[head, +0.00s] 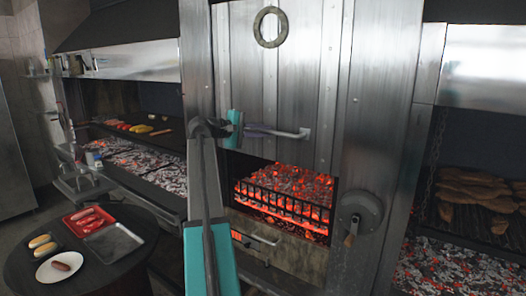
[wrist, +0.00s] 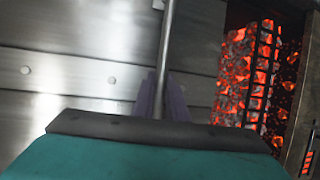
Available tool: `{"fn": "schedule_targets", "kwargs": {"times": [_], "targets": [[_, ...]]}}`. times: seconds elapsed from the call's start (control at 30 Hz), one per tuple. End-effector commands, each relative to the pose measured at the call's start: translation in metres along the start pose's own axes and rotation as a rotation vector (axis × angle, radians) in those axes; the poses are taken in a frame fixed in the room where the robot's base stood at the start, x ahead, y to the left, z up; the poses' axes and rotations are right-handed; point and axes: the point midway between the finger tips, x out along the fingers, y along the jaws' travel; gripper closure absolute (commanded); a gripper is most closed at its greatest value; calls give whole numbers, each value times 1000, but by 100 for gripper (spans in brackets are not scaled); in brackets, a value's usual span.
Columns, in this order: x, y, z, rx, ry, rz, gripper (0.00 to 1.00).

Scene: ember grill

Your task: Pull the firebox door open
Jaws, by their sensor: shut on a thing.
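The firebox door (head: 290,90) is a tall riveted steel panel with a horizontal bar handle (head: 290,133) low on it. Below its lower edge, glowing coals (head: 290,190) show behind a black grate. My gripper (head: 256,130), with purple fingers, is shut on the left part of the handle. In the wrist view the bar (wrist: 167,40) runs down between the fingers (wrist: 162,100); the fingertips are partly hidden by the gripper's dark and teal body. My arm hides the left end of the handle in the head view.
A metal ring (head: 270,27) is high on the door. A round crank (head: 360,213) is on the right post. A lower front panel has its own bar handle (head: 255,238). A dark round table (head: 30,270) with food stands at left. Open grills flank the firebox.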

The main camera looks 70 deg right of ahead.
Motion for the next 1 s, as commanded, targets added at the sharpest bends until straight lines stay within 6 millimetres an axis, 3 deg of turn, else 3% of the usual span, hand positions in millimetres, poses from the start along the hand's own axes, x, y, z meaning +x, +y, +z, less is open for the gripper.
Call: {"fn": "schedule_targets", "kwargs": {"times": [0.03,0.1,0.4,0.6,0.97,1.0], "targets": [[-5,32,-1,7,6,16,100],[-9,52,0,6,5,16,100],[-21,116,6,4,5,16,100],[-24,129,8,2,5,14,100],[-24,130,8,1,6,13,100],[-25,130,8,1,6,13,83]]}}
